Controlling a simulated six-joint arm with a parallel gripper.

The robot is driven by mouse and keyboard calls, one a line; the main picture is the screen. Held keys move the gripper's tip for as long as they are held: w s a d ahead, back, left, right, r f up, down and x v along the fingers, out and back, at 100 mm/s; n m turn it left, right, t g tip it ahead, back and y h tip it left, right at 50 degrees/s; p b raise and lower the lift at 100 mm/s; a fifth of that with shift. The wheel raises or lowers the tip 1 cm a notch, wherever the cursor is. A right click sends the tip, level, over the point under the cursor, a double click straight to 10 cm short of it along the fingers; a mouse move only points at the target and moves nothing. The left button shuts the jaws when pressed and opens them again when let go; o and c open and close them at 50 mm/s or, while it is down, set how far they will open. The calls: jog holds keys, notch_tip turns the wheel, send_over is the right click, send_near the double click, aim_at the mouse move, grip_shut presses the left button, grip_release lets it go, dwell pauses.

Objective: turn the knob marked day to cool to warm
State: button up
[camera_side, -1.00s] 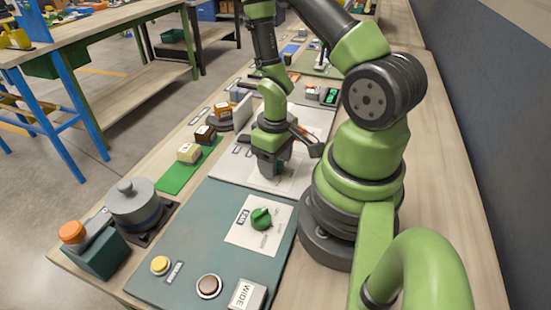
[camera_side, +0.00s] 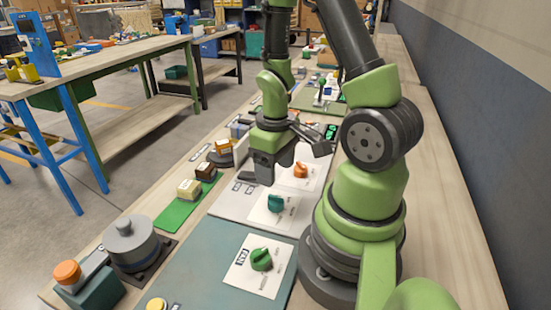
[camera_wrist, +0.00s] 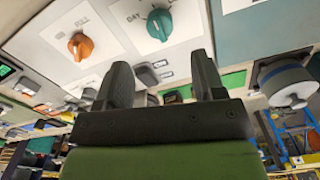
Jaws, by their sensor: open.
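The teal knob (camera_side: 275,203) sits on a white card on the light panel in the side view. In the wrist view the same teal knob (camera_wrist: 159,24) is at the top, with "DAY" printed beside it. The other words round it are too small or cut off, so I cannot tell its setting. My gripper (camera_side: 275,170) is open and empty, above and a little behind the knob, apart from it. In the wrist view my gripper (camera_wrist: 162,70) has its two dark fingers spread, below the knob in the picture.
An orange knob (camera_side: 300,170) is just behind the teal one. A green knob (camera_side: 261,259) sits on the nearer blue-green panel (camera_side: 205,262). Block-like parts (camera_side: 189,188) lie on a green strip at the left. A grey lidded pot (camera_side: 131,243) stands at front left.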

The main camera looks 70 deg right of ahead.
jog(key=shift+r, duration=0.85)
jog(key=s+a+r+t+y, duration=0.1)
jog(key=a+r+t, duration=0.2)
jog(key=a+r, duration=0.3)
jog(key=s+a+r+m+t+y, duration=0.1)
jog(key=a+r+t, duration=0.3)
jog(key=r, duration=0.9)
jog(key=shift+s+a+r, duration=0.15)
jog(key=shift+a+r, duration=0.15)
jog(key=shift+a, duration=0.6)
